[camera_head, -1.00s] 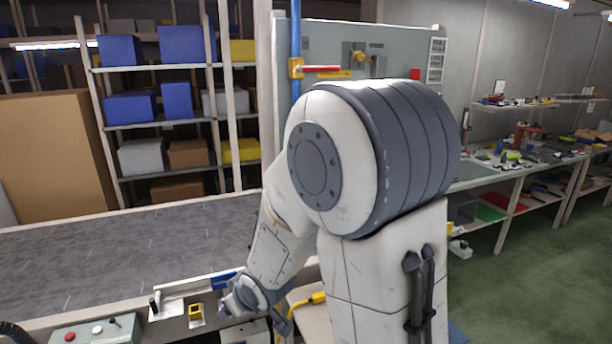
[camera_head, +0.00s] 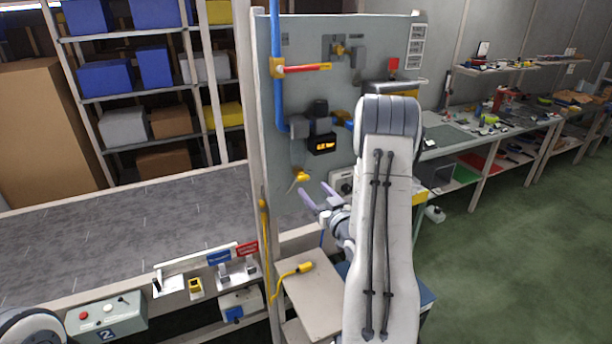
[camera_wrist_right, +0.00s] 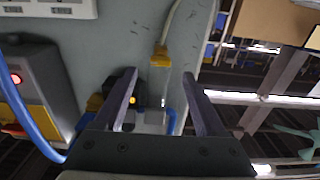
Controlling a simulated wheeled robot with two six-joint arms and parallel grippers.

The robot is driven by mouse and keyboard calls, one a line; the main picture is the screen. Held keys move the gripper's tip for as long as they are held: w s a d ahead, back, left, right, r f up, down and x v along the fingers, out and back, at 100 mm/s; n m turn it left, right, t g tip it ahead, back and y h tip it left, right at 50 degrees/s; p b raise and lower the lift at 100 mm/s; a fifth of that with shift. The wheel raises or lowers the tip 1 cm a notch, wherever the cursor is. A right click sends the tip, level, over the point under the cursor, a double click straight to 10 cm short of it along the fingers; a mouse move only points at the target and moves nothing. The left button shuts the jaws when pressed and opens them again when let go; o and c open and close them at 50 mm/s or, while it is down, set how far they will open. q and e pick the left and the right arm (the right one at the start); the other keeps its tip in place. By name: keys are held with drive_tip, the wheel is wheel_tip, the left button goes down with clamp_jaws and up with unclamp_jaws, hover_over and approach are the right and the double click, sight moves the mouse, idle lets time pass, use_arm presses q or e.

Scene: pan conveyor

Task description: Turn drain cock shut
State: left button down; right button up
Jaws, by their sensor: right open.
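The drain cock (camera_head: 301,177) is a small yellow part under the filter unit on the grey panel, with a pale tube running from it. It also shows in the right wrist view as a yellow block (camera_wrist_right: 160,56), roughly centred beyond the fingers. My right gripper (camera_head: 314,189) is open and empty, just below and right of the cock in the head view. In the wrist view its two fingers (camera_wrist_right: 160,76) stand apart with the cock between their lines, and I see no contact. The cock's exact turn angle is too small to tell. My left gripper is out of view.
The panel (camera_head: 278,100) carries a blue pipe (camera_head: 275,40), a red-handled valve (camera_head: 305,68) and a unit with an orange display (camera_head: 322,143). A white socket box (camera_head: 341,182) sits right of the cock. A yellow connector (camera_head: 304,267) lies on a small shelf below.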

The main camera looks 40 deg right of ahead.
sight(305, 180)
drive_tip(key=p+x, duration=0.1)
drive_tip(key=x, duration=0.1)
drive_tip(key=p+x, duration=0.1)
drive_tip(key=x, duration=0.1)
drive_tip(key=shift+w+r, duration=0.2)
drive_tip(key=shift+w, duration=0.05)
drive_tip(key=shift+x, duration=0.8)
drive_tip(key=shift+f, duration=0.2)
clamp_jaws()
